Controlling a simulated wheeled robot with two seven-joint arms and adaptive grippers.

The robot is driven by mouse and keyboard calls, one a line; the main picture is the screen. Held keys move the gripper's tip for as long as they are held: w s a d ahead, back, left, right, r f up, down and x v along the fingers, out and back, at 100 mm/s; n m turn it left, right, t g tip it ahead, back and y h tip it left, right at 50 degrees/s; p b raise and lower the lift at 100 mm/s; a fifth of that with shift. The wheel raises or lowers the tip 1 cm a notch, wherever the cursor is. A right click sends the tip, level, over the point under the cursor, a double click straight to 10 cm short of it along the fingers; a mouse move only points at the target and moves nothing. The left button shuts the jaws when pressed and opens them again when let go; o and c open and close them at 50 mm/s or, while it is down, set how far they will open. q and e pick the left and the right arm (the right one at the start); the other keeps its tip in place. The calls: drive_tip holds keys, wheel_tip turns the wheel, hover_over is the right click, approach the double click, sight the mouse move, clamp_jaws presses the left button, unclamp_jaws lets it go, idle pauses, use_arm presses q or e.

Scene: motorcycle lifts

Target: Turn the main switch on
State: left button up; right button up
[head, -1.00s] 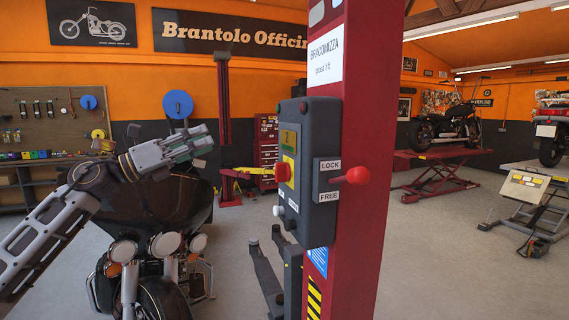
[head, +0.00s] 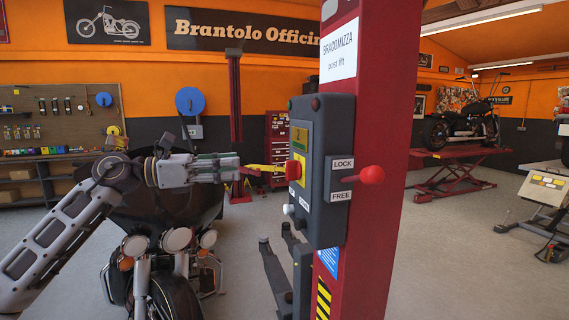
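The main switch, a red knob on a yellow plate (head: 297,170), is on the face of a dark grey control box (head: 328,205) fixed to a red lift post (head: 375,230). I see it nearly edge-on, so its turned position is unclear. My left gripper (head: 239,168) is level with the knob, to its left, pointing right at it. My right gripper is not in view.
A red-knobbed lever (head: 370,175) between LOCK and FREE labels sticks out from the box's right side. A dark motorcycle (head: 155,265) stands below my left arm. Grey lift arms (head: 275,280) are under the box. Open floor (head: 460,270) lies to the right.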

use_arm(q)
drive_tip(key=p, duration=0.2)
approach(286, 162)
drive_tip(key=d, duration=0.2)
drive_tip(key=x, duration=0.2)
drive_tip(key=p+x, duration=0.1)
drive_tip(key=x, duration=0.3)
drive_tip(key=shift+w+d, duration=0.1)
drive_tip(key=shift+w, duration=0.3)
drive_tip(key=shift+w+d, duration=0.2)
drive_tip(key=shift+d, duration=0.3)
drive_tip(key=shift+d+p, duration=0.1)
drive_tip(key=shift+p, duration=0.2)
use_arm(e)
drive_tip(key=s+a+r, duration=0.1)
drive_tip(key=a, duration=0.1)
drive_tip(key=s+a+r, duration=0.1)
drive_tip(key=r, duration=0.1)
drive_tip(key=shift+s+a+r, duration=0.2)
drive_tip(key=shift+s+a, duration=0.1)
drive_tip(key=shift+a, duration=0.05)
use_arm(q)
drive_tip(key=shift+c, duration=0.4)
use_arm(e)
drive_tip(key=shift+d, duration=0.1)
use_arm(q)
clamp_jaws()
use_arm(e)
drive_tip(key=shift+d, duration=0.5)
